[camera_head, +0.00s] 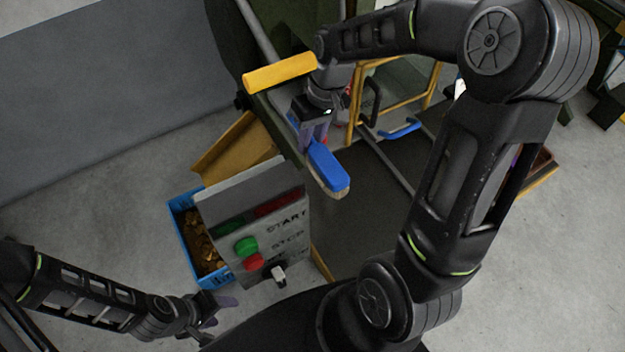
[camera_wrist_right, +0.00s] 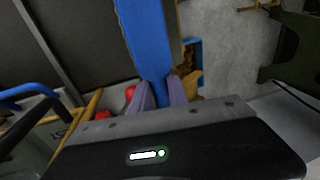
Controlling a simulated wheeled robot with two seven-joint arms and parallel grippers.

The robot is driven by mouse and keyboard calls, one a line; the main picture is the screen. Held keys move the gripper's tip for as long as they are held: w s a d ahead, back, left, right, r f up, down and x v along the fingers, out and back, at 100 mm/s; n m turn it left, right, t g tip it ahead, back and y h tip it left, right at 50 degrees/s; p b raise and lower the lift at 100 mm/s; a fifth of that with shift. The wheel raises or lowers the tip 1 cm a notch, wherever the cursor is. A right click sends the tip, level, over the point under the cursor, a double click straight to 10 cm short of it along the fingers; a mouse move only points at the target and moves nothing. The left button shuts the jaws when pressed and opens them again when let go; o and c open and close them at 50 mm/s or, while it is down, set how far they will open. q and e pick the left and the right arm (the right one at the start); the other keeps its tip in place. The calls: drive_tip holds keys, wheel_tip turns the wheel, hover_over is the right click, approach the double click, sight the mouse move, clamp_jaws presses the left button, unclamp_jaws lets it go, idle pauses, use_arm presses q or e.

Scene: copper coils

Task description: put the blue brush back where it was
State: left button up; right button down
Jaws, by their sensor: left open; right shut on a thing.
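The blue brush (camera_head: 328,168) has a blue back and a pale bristle edge. My right gripper (camera_head: 311,143) is shut on one end of it and holds it in the air near the control box. In the right wrist view the brush (camera_wrist_right: 148,40) runs up from between the purple fingertips of the right gripper (camera_wrist_right: 158,94). My left gripper (camera_head: 226,303) is at the lower left, empty and open, below the blue crate and away from the brush.
A grey control box (camera_head: 222,207) with START and STOP buttons stands in the middle. A blue crate (camera_head: 186,243) of copper pieces is to its left. A yellow bar (camera_head: 279,72) and a yellow-framed door (camera_head: 436,85) with a blue handle (camera_head: 400,130) are behind. Grey floor lies open at left.

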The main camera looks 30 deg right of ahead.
drive_tip(key=shift+s+a+r, duration=0.1)
drive_tip(key=shift+s+r, duration=0.05)
drive_tip(key=shift+s, duration=0.05)
hover_over(308, 177)
drive_tip(key=shift+s+d+f, duration=0.1)
drive_tip(key=shift+d+f, duration=0.1)
drive_tip(key=shift+f, duration=1.4)
drive_tip(key=shift+d+f, duration=0.2)
drive_tip(key=shift+f, duration=1.4)
drive_tip(key=shift+d+x, duration=0.2)
drive_tip(key=shift+x, duration=0.75)
drive_tip(key=shift+d+x, duration=0.2)
drive_tip(key=shift+x, duration=0.7)
drive_tip(key=shift+s+f, duration=0.15)
drive_tip(key=shift+f, duration=0.05)
drive_tip(key=c, duration=1.3)
unclamp_jaws()
